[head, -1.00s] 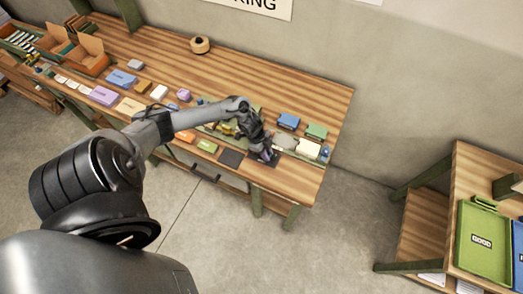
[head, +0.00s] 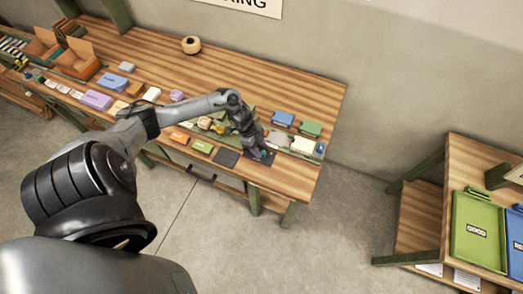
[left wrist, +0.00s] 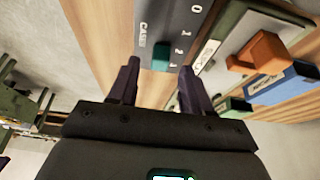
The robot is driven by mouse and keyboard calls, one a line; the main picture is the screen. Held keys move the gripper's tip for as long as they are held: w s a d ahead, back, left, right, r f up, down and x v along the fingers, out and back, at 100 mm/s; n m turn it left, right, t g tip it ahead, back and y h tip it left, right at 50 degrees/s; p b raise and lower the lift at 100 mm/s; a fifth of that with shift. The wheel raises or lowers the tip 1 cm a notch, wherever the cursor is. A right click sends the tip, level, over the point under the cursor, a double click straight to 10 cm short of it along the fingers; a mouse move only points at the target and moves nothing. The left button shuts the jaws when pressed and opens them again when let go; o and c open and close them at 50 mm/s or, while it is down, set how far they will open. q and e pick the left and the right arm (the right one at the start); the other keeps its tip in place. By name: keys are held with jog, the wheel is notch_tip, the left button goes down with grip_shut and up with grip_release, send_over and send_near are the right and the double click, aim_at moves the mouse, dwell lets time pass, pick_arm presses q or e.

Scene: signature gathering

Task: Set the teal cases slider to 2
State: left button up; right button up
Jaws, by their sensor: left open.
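The teal cases slider (left wrist: 160,57) is a small teal knob on a dark grey panel (left wrist: 172,22) labelled CASES, with a row of digits running along it from 0. The knob sits toward the end away from 0; the exact digit beside it is hard to read. My left gripper (left wrist: 160,75) is open, its two dark fingers apart, with the knob between and just beyond the tips as seen. I cannot tell whether they touch it. In the head view my left gripper (head: 262,153) is down at the dark panel near the table's front edge. My right gripper is not in view.
An orange block (left wrist: 258,52) and a blue box (left wrist: 285,85) stand beside the panel. Another dark pad (head: 226,157) and a green piece (head: 202,146) lie to its left. A side table with a green tray (head: 478,230) stands at right.

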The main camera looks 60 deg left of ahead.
pick_arm(q)
jog(key=v, duration=0.7)
jog(key=shift+r, duration=0.35)
jog(key=shift+s+a, duration=0.1)
jog(key=shift+a, duration=0.05)
